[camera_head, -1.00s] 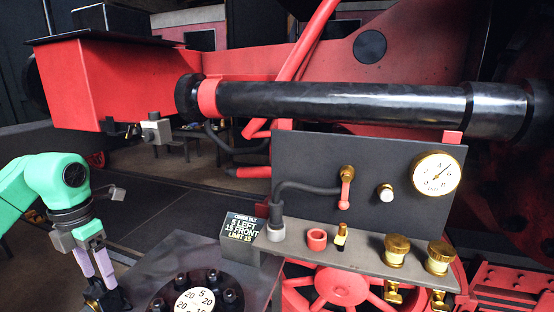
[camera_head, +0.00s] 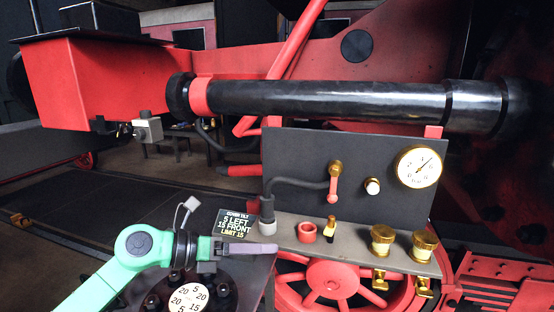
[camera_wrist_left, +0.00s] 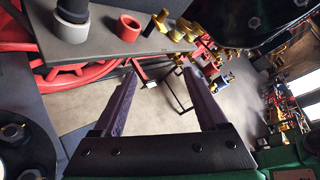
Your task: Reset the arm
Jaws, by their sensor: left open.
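My left gripper (camera_head: 262,248) is a green arm's end with two pale purple fingers. It lies nearly level in the head view, pointing right, above the grey table and just in front of the left end of the grey shelf (camera_head: 352,258). In the left wrist view the fingers (camera_wrist_left: 160,85) stand wide apart with nothing between them. Past them show the floor and the shelf's edge. My right gripper is in neither view.
The shelf carries a grey collar with a black hose (camera_head: 267,222), a red ring (camera_head: 306,232) and brass valves (camera_head: 382,239). Behind it stands a dark panel with a gauge (camera_head: 418,166). A tilt sign (camera_head: 236,222) and a numbered dial (camera_head: 188,298) are close to my left arm.

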